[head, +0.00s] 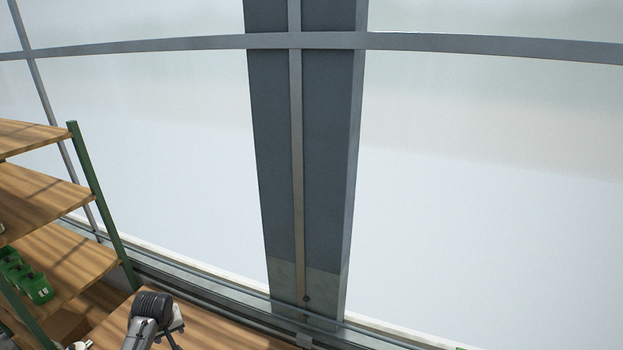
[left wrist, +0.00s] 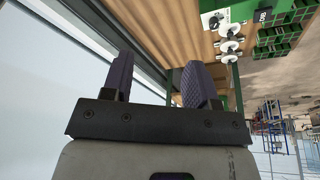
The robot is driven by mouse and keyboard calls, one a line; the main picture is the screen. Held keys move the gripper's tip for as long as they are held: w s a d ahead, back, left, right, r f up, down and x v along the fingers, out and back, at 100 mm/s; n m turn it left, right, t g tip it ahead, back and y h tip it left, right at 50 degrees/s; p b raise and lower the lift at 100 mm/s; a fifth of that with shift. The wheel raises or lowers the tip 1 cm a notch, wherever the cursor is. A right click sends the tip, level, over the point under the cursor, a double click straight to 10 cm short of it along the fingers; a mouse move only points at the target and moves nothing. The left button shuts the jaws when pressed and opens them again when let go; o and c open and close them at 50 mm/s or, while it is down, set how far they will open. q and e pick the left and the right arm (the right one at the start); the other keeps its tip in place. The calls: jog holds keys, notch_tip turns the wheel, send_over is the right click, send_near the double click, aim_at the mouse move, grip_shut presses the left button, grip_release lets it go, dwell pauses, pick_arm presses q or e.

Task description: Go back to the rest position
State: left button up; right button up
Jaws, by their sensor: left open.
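My left gripper (left wrist: 156,72) shows in the left wrist view with its two dark ridged fingers apart. Nothing is between the fingers. Behind them are a wooden surface (left wrist: 150,24) and the pale window wall (left wrist: 40,70). In the head view, part of my left arm stands low at the left, over a wooden bench top (head: 215,328); I cannot make out the fingers there. My right gripper is in neither view.
A wooden shelf rack (head: 45,185) with green posts stands at the left and holds green containers (head: 36,288). A grey pillar (head: 330,180) rises before the windows.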

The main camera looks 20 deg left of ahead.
pick_arm(q)
jog(key=w+d+r+m+t+y, duration=0.1)
jog(key=w+d+r+m+t, duration=0.2)
jog(key=d+r+m, duration=0.45)
jog(key=s+d+r+m+t, duration=0.2)
jog(key=s+d, duration=0.3)
jog(key=d, duration=0.3)
jog(key=s+d+r+m+t, duration=0.1)
jog(key=s+d+m, duration=0.1)
jog(key=s+d, duration=0.45)
jog(key=s+d+f+g+h, duration=0.1)
jog(key=s+d+f, duration=0.3)
jog(key=s, duration=0.3)
jog(key=s+d+f+g+h, duration=0.1)
jog(key=s+d+f, duration=0.3)
jog(key=s, duration=0.4)
jog(key=s+d+f+g+h, duration=0.1)
jog(key=s+d+f, duration=0.3)
jog(key=s, duration=0.4)
jog(key=shift+d+f+m+g+h, duration=0.25)
jog(key=shift+f+m+g, duration=0.2)
jog(key=shift+g, duration=0.45)
